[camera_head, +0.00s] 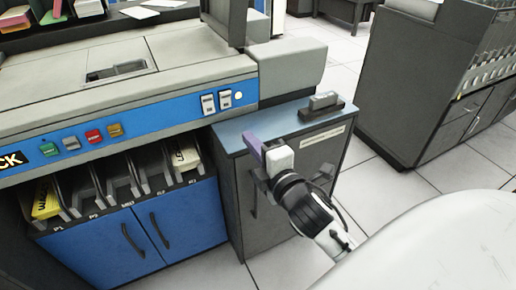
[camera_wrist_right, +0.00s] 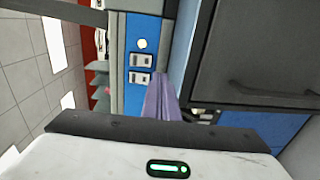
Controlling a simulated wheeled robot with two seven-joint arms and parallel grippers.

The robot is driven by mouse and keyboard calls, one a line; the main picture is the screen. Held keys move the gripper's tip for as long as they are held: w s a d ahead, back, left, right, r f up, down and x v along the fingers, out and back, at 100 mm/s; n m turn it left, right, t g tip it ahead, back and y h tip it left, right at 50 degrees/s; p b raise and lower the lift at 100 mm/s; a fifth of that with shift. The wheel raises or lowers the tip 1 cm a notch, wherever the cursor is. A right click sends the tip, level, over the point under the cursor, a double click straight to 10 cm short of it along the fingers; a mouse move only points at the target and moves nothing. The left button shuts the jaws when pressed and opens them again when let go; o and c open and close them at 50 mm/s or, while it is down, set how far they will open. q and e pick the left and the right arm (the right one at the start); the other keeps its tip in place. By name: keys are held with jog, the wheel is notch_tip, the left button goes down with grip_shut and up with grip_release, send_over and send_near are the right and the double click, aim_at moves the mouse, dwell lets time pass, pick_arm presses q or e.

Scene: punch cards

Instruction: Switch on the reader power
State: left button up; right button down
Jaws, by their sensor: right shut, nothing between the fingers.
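The card reader's blue front panel (camera_head: 160,117) carries two white rocker switches, a left one (camera_head: 208,104) and a right one (camera_head: 225,99). A round white lamp (camera_head: 239,96) sits to their right. Their labels are too small to read. In the right wrist view the two switches (camera_wrist_right: 141,60) (camera_wrist_right: 139,78) and the lamp (camera_wrist_right: 141,44) show just beyond the fingers. My right gripper (camera_head: 251,141) is shut and empty, its purple fingers pointing toward the panel, below and right of the switches in the head view. It appears apart from them. My left gripper is out of view.
Green, grey, red and orange buttons (camera_head: 94,136) line the panel's left. Card pockets (camera_head: 120,182) sit below it. A grey cabinet with a blue top (camera_head: 228,135) stands beside the reader, under my right gripper. A dark cabinet (camera_head: 420,80) stands at right; floor between is clear.

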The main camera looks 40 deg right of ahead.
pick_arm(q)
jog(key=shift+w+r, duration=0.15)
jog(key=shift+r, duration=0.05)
pick_arm(e)
jog(key=v, duration=0.2)
jog(key=shift+s+f, duration=0.25)
jog(key=shift+s, duration=0.15)
